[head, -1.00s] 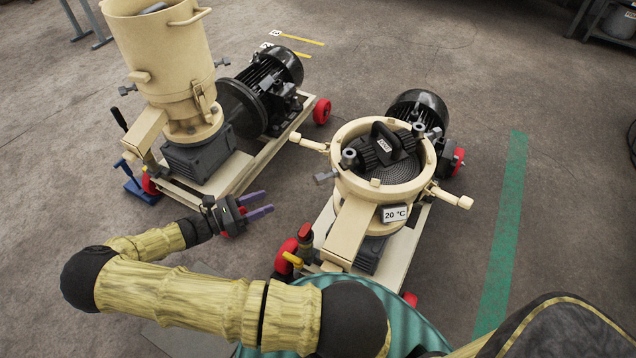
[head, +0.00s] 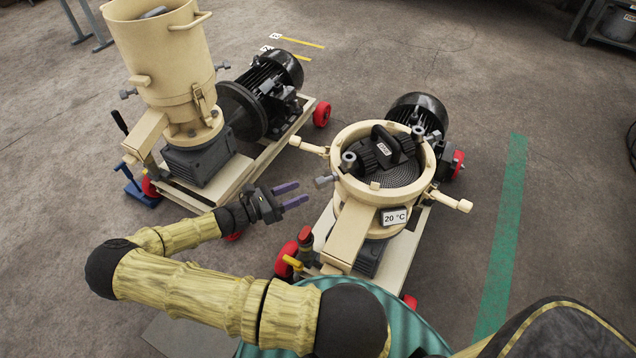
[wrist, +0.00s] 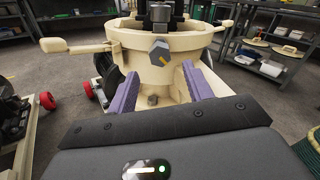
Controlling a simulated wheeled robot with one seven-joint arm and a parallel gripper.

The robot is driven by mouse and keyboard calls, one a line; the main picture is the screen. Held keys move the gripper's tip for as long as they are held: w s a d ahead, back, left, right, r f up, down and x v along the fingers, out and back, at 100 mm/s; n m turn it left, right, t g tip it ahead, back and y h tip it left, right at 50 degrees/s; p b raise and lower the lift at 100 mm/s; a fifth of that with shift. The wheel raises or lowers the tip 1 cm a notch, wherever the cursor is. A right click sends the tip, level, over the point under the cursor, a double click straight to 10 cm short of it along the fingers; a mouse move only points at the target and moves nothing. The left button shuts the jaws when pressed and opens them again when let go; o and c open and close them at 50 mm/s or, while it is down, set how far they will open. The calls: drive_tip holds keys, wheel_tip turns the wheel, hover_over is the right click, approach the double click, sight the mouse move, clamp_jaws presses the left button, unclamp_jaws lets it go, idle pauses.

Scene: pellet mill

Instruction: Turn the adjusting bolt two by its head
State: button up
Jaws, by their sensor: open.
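A grey hex bolt head (head: 325,182) sticks out of the left side of the near mill's cream ring (head: 352,190). In the wrist view the bolt head (wrist: 160,52) faces me, with a yellow mark on it. No number shows, so I cannot tell from a label that it is bolt two. My gripper (head: 304,194) is open and empty, its purple fingers pointing at the near mill, a short gap to the left of the bolt head. In the wrist view the fingers (wrist: 156,88) are spread, with the bolt head beyond and above them, between their lines.
A smaller bolt (wrist: 152,100) sits lower on the mill. Cream clamp arms (head: 310,145) stick out from the ring. A cream chute (head: 350,235), red knob (head: 304,234) and yellow lever (head: 291,261) lie below the gripper. The taller mill (head: 165,60) stands at the left.

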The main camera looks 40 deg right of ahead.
sight(316, 184)
drive_tip(key=x, duration=0.7)
drive_tip(key=shift+d, duration=0.3)
drive_tip(key=c, duration=1)
drive_tip(key=shift+m, duration=0.5)
drive_tip(key=m+p, duration=0.1)
drive_tip(key=m, duration=0.2)
drive_tip(key=shift+m, duration=2.5)
